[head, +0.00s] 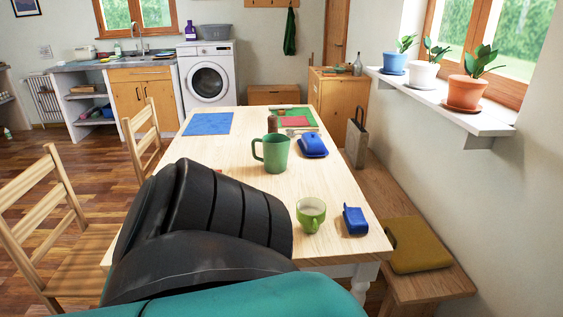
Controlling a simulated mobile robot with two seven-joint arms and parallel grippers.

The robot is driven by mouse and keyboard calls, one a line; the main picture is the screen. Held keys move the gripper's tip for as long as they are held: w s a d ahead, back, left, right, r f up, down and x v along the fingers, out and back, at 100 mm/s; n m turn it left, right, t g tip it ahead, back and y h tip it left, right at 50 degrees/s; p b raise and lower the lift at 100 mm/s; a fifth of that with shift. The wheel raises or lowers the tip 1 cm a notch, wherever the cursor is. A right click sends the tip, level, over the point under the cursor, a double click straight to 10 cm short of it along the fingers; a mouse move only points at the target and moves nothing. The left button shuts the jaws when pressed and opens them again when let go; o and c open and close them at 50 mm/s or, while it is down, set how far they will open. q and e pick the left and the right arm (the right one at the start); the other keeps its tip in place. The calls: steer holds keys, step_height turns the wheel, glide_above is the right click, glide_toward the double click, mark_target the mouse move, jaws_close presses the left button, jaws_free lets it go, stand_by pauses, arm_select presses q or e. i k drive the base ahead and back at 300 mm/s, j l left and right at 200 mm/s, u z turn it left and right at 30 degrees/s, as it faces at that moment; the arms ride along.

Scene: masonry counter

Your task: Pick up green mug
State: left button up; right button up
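A tall dark-green mug or jug (276,155) stands upright near the middle of the light wooden table (236,143), its handle pointing left. A smaller, lighter green mug (311,216) stands upright near the table's front right, with a pale inside. I cannot tell which of the two is the task's mug. Neither is held by a gripper in view. Black and teal parts of my own body fill the lower middle and hide the table's front left. No gripper fingers show.
A small blue item (355,221) stands right of the smaller mug. A blue butter dish (313,146), a brown bottle or shaker (272,124), a green-and-red board (294,121) and a blue mat (208,124) lie farther back. Chairs stand left; a bench (385,195) runs right.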

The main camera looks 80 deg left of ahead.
mark_target(311, 212)
steer(key=u, duration=2.2)
